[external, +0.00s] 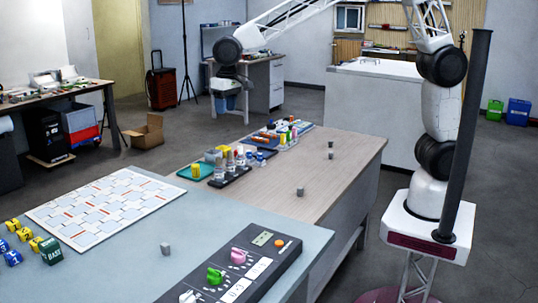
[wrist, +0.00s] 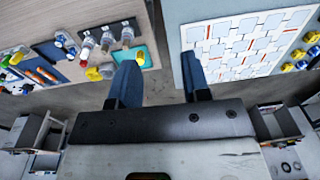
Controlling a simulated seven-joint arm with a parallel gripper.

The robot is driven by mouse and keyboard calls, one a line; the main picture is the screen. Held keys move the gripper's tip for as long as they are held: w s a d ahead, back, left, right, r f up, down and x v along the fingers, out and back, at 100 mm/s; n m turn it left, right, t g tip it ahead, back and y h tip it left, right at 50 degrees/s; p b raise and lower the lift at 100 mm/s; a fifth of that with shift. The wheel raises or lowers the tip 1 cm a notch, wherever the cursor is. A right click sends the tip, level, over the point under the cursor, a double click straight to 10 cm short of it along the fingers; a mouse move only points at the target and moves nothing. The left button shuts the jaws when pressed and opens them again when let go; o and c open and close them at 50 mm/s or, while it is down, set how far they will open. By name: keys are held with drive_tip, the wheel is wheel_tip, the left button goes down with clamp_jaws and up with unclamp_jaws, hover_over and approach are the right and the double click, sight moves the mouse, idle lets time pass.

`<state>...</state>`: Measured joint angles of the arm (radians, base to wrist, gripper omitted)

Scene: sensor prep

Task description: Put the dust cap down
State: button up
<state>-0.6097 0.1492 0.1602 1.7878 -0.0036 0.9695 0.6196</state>
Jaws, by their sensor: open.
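My gripper (external: 228,86) hangs in the air beyond the wooden bench in the external view. In the wrist view my gripper (wrist: 161,76) has its two blue fingers wide apart, with nothing between them. A small teal tray (external: 184,173) lies on the wooden bench, and a yellow cap-like piece (external: 196,170) is on it. The tray (wrist: 149,60) also shows in the wrist view, left of and partly behind the left finger. I cannot tell for sure which piece is the dust cap.
Small grey cylinders (external: 300,191) stand on the bench. The nearer blue-grey table holds a patterned board (external: 103,208), numbered blocks and a control panel (external: 238,268). The wooden bench's right side is mostly clear.

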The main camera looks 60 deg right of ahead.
drive_tip(key=s+d+r, duration=0.2)
drive_tip(key=s+d, duration=0.2)
drive_tip(key=d, duration=0.5)
drive_tip(key=s+d+r+t, duration=0.1)
drive_tip(key=s+d+r, duration=0.25)
drive_tip(key=d, duration=0.65)
drive_tip(key=s+d+r, duration=0.2)
drive_tip(key=s+d, duration=0.3)
drive_tip(key=d, duration=0.4)
drive_tip(key=s+d+f, duration=0.2)
drive_tip(key=s+d, duration=0.6)
drive_tip(key=s, duration=0.3)
drive_tip(key=s+d+f+t, duration=0.1)
drive_tip(key=s+d+f, duration=0.2)
drive_tip(key=s+d, duration=0.6)
drive_tip(key=shift+s+f+h, duration=0.15)
drive_tip(key=shift+s+h, duration=0.15)
drive_tip(key=shift+s, duration=0.6)
drive_tip(key=shift+o, duration=0.6)
drive_tip(key=shift+w+a, duration=0.1)
